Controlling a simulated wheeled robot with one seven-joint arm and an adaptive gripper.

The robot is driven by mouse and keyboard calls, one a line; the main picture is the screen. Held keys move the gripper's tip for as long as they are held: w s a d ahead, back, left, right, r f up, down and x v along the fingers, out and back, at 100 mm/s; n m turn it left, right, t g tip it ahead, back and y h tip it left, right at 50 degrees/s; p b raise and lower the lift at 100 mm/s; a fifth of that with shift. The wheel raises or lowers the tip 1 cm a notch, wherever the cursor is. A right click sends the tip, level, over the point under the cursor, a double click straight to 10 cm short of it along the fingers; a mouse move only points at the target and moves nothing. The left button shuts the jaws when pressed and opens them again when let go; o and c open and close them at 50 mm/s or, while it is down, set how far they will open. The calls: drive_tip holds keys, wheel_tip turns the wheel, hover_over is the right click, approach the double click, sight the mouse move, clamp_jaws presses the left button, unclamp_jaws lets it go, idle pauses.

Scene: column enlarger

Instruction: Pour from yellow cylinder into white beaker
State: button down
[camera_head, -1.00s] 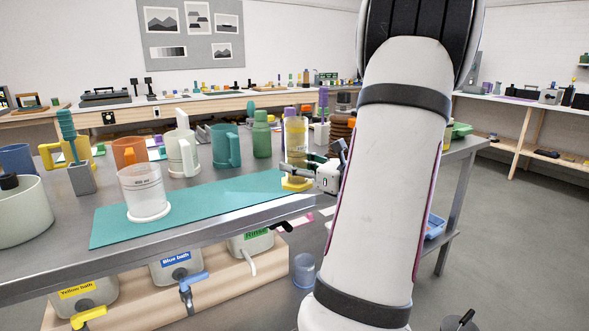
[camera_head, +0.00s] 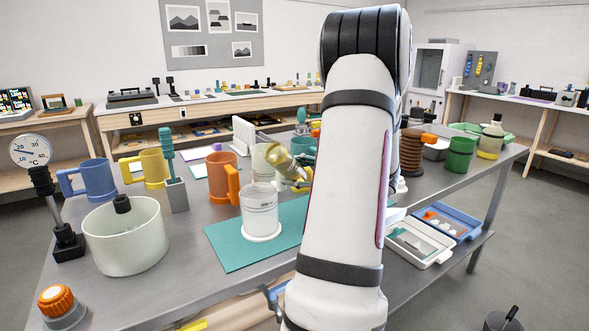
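The white beaker (camera_head: 259,209) is a clear vessel with a white foot. It stands upright on the teal mat (camera_head: 226,247). The yellow cylinder (camera_head: 281,160) is tilted above and just behind the beaker, its upper end pointing up and left and its yellow base partly behind my arm. I cannot make out any stream, or the level in the beaker. My gripper (camera_head: 306,174) is at the cylinder's lower right, mostly hidden behind my forearm. The cylinder's tilt off the table shows it is held, though the finger contact is hidden.
An orange mug (camera_head: 222,178) stands close left of the beaker. A large pale pot (camera_head: 125,238) and a dial thermometer (camera_head: 32,152) are farther left. A pale mug (camera_head: 263,160) stands behind the cylinder. Trays (camera_head: 418,244) lie on the right. The mat's front left is clear.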

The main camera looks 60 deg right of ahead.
drive_tip(key=shift+w+a+f, duration=0.1)
drive_tip(key=shift+w+f, duration=0.1)
drive_tip(key=shift+w, duration=0.05)
drive_tip(key=shift+f+b, duration=1.05)
drive_tip(key=shift+f, duration=0.75)
drive_tip(key=shift+d+r+n, duration=0.25)
drive_tip(key=shift+r+n, duration=0.45)
drive_tip(key=shift+r, duration=0.1)
drive_tip(key=shift+s+d+r+n+g+h, duration=0.15)
drive_tip(key=shift+d+r+n+g+h, duration=0.2)
drive_tip(key=shift+r+n, duration=0.2)
drive_tip(key=shift+f+b, duration=0.45)
drive_tip(key=shift+b, duration=0.35)
drive_tip(key=shift+d+r+n+b, duration=0.1)
drive_tip(key=shift+r+n+b, duration=0.25)
drive_tip(key=shift+b, duration=0.3)
drive_tip(key=shift+s+d+r+n+h+b, duration=0.1)
drive_tip(key=shift+r+n+h+b, duration=0.4)
drive_tip(key=shift+b, duration=1.15)
drive_tip(key=shift+r+n+g+b, duration=0.15)
drive_tip(key=shift+n+g+b, duration=0.2)
drive_tip(key=shift+b, duration=0.45)
